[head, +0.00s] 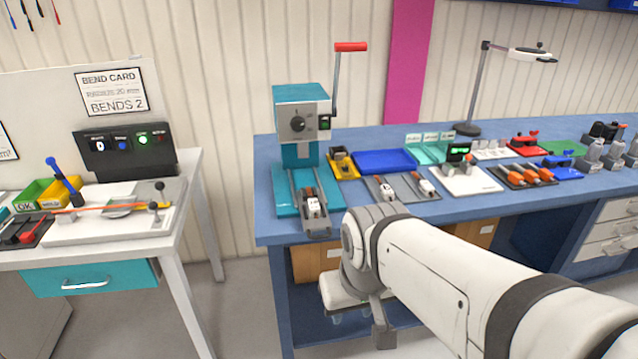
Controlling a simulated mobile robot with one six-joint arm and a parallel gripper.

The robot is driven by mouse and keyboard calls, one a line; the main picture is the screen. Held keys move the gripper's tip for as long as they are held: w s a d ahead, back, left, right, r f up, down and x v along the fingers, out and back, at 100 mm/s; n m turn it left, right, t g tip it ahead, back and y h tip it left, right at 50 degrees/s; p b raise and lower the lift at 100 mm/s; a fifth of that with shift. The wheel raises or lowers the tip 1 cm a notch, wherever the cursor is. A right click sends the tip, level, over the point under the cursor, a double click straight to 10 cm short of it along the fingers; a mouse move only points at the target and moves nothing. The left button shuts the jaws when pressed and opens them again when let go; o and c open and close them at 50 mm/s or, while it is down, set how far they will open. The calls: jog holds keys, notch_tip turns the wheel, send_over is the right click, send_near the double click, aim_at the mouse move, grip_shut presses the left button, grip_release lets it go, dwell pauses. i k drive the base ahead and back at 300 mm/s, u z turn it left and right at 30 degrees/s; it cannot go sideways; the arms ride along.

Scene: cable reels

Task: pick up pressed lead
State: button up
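A teal press (303,115) with a red-handled lever stands at the left end of the blue bench. A small white and orange piece (312,203), which looks like a lead, sits in the grey slide at the front of the press base. Two similar white and orange pieces lie on a grey tray (408,193) to its right. I cannot tell which piece is the pressed one. My gripper (365,312) hangs in front of the bench edge, below and right of the press slide. Its fingers are mostly hidden by my wrist, so its opening is unclear.
The blue bench (270,226) holds a yellow block (343,164), a blue tray (384,161), a white fixture (470,182) and a lamp (468,128). A white table (200,165) with bending tools stands left, across a floor gap. My arm covers part of the bench front.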

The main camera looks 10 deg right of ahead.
aim_at(313, 205)
jog(key=z, duration=0.1)
jog(key=i, duration=1)
